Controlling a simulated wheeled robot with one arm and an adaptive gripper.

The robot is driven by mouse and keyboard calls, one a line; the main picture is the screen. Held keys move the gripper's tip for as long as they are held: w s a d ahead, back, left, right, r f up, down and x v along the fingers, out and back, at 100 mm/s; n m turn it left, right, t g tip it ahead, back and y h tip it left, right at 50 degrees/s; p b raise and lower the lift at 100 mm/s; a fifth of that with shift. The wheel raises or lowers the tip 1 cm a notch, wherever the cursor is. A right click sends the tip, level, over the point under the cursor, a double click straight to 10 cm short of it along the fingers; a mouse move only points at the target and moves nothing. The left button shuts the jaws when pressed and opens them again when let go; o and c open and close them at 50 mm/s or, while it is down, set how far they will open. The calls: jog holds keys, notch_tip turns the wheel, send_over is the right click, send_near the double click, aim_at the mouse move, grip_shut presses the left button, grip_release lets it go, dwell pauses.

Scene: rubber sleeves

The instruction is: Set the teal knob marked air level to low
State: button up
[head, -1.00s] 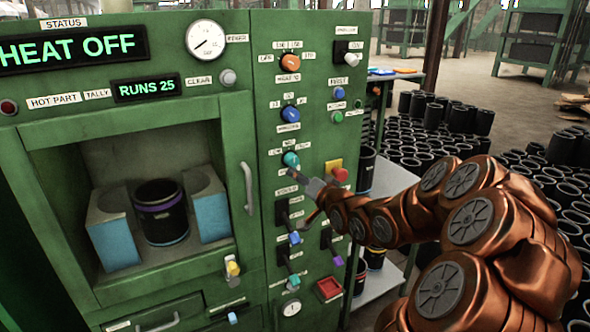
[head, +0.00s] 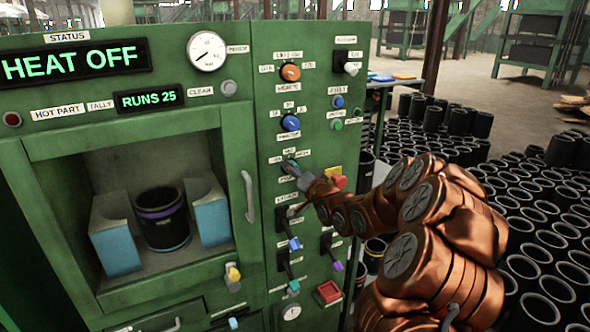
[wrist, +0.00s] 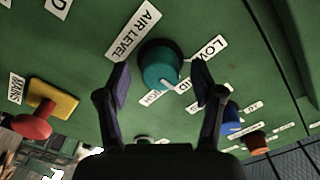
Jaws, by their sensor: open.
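The teal air level knob (wrist: 158,65) sits on the green panel. It also shows in the head view (head: 289,164), partly hidden by my gripper. Its white mark points between the MID label (wrist: 183,87) and the HIGH label (wrist: 154,97), as far as I can tell. The LOW label (wrist: 208,48) is to the right in the wrist view. My gripper (wrist: 161,82) is open, its fingers on either side of the knob; I cannot tell whether they touch it. In the head view my gripper (head: 299,173) is at the knob.
A blue knob (head: 291,123) and an orange knob (head: 290,72) sit above. A red mains switch on a yellow plate (wrist: 52,103) is close beside. Many black sleeves (head: 520,210) stand on the floor to the right.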

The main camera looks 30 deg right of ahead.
jog(key=shift+w, duration=0.2)
jog(key=c, duration=1.2)
jog(key=shift+o, duration=0.2)
jog(key=shift+f+n+b, duration=0.1)
jog(key=shift+n+b, duration=0.2)
jog(key=shift+b, duration=0.25)
jog(key=shift+n+b, duration=4.2)
jog(key=shift+b, duration=0.45)
